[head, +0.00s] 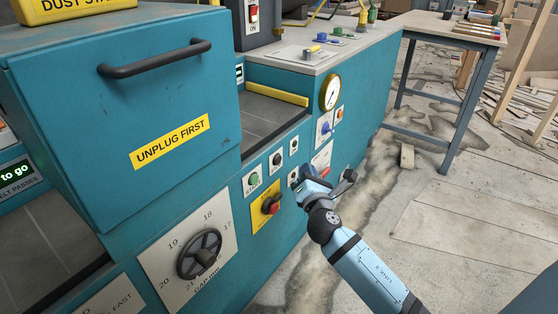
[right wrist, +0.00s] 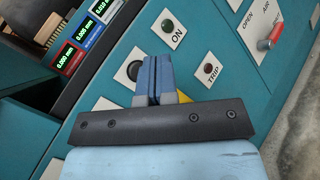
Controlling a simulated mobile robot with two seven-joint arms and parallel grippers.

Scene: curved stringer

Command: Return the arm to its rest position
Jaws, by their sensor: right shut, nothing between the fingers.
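My right arm (head: 365,265) reaches in from the lower right of the head view, over the front of the teal machine (head: 225,185). My right gripper (head: 303,182) is close in front of the control panel, near its small buttons. In the right wrist view its two blue fingers (right wrist: 153,80) are pressed together with nothing between them. The fingers overlap the panel below the ON button (right wrist: 167,26) and left of the red TRIP lamp (right wrist: 209,68). I cannot tell whether they touch the panel. My left gripper is in neither view.
A dial knob (head: 199,254), a yellow-plated red switch (head: 270,204) and a gauge (head: 331,93) are on the machine front. A red-handled AIR lever (right wrist: 271,36) is right of the fingers. A workbench (head: 452,35) stands behind right. The floor (head: 440,190) between is mostly open.

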